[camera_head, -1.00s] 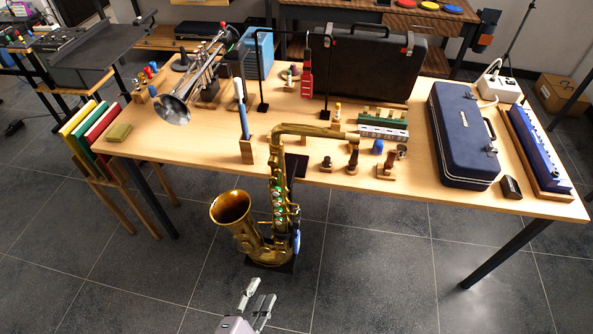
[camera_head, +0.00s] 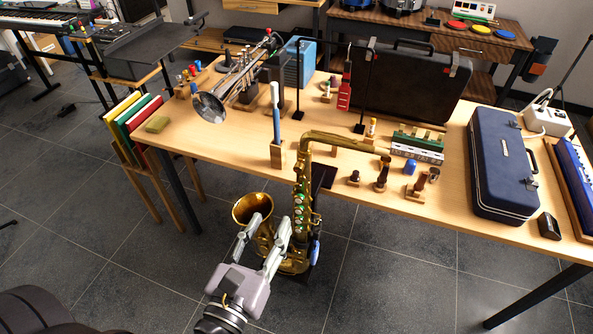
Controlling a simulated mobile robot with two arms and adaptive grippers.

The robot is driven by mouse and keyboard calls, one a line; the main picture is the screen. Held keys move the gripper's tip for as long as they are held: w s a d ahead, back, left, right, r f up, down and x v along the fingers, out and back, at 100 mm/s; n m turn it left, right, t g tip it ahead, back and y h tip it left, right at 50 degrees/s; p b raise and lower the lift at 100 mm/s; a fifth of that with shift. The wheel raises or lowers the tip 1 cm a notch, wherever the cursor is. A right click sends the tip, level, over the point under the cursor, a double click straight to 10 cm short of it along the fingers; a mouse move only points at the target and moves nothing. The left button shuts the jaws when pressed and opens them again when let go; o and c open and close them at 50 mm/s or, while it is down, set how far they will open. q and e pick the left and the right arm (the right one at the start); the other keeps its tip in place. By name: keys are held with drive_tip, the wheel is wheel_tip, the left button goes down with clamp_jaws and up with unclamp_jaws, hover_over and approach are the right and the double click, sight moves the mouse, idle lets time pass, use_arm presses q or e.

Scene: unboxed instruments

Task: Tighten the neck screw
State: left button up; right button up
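A brass saxophone (camera_head: 302,190) stands upright on a dark stand in front of the table. Its curved neck (camera_head: 345,142) reaches right over the table from the top of the body. The neck screw is too small to make out at that joint. The bell (camera_head: 252,207) opens to the left. My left gripper (camera_head: 268,226) is in front of the saxophone's lower part, well below the neck. Its two fingers are spread apart, with nothing seen held between them, and they partly hide the bell and lower tube. My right gripper is not in view.
The wooden table (camera_head: 225,150) holds a trumpet (camera_head: 235,85), a blue case (camera_head: 500,165), a black case (camera_head: 405,85), a harmonica (camera_head: 417,154) and small mouthpieces on blocks (camera_head: 381,178). Coloured books (camera_head: 130,120) stand at its left. The floor in front is clear.

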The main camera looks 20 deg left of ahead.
sight(298, 170)
use_arm(q)
drive_tip(key=w+p, duration=0.3)
drive_tip(key=w, duration=0.3)
drive_tip(key=w+p, duration=0.3)
drive_tip(key=w, duration=0.4)
drive_tip(key=shift+d+r, duration=0.1)
drive_tip(key=shift+d, duration=0.1)
drive_tip(key=shift+w+p, duration=0.3)
drive_tip(key=shift+w, duration=0.5)
clamp_jaws()
